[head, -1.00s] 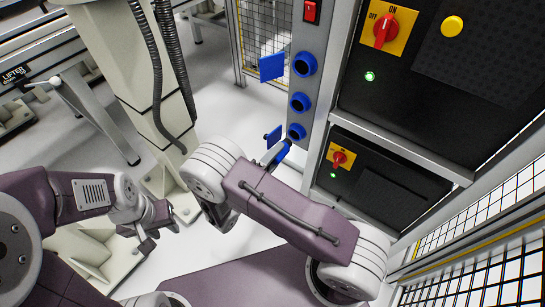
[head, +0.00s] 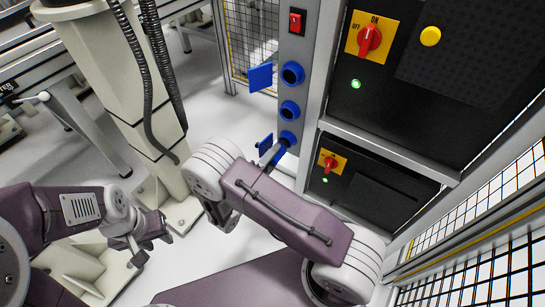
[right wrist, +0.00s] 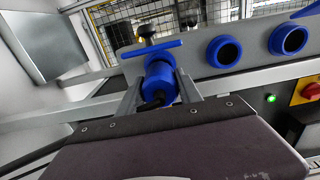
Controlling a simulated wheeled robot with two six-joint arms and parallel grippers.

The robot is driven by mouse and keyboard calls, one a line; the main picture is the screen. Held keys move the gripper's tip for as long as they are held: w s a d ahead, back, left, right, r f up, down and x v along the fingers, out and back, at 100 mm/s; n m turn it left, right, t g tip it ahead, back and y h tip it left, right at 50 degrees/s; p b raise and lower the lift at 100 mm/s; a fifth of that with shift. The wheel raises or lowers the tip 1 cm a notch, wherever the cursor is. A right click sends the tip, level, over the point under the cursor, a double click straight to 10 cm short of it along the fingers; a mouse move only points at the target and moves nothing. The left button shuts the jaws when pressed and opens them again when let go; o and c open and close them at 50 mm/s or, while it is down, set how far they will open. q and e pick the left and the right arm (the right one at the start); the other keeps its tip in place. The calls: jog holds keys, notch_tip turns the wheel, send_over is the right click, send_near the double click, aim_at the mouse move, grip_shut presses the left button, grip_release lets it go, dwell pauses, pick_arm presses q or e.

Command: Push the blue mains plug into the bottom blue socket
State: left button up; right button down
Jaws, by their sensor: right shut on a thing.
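The blue mains plug (right wrist: 160,84) is between the fingers of my right gripper (right wrist: 158,90), which is shut on it. In the head view the right gripper (head: 267,154) is just below and left of the bottom blue socket (head: 288,139), with the plug (head: 278,152) pointing at it. The plug's front meets or overlaps the socket's mouth; how deep it sits is hidden. The socket's blue flap (head: 265,144) stands open, and shows across the top of the plug in the right wrist view (right wrist: 152,48). My left gripper (head: 150,240) is open and empty at lower left.
Two more blue sockets, the middle (head: 289,110) and top (head: 292,73), sit above on the grey post, with a red switch (head: 295,22) over them. A black cabinet with a red rotary switch (head: 329,163) is to the right. A pale machine column (head: 130,80) stands left.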

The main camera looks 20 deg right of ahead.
jog(key=shift+p+x, duration=0.3)
jog(key=shift+x, duration=0.75)
jog(key=shift+c, duration=2.4)
grip_release()
jog(key=shift+s+a, duration=0.1)
jog(key=shift+a, duration=0.05)
jog(key=shift+p+v, duration=0.55)
jog(key=shift+v, duration=1.45)
jog(key=shift+s+a, duration=0.1)
jog(key=p+v, duration=0.2)
jog(key=v, duration=0.7)
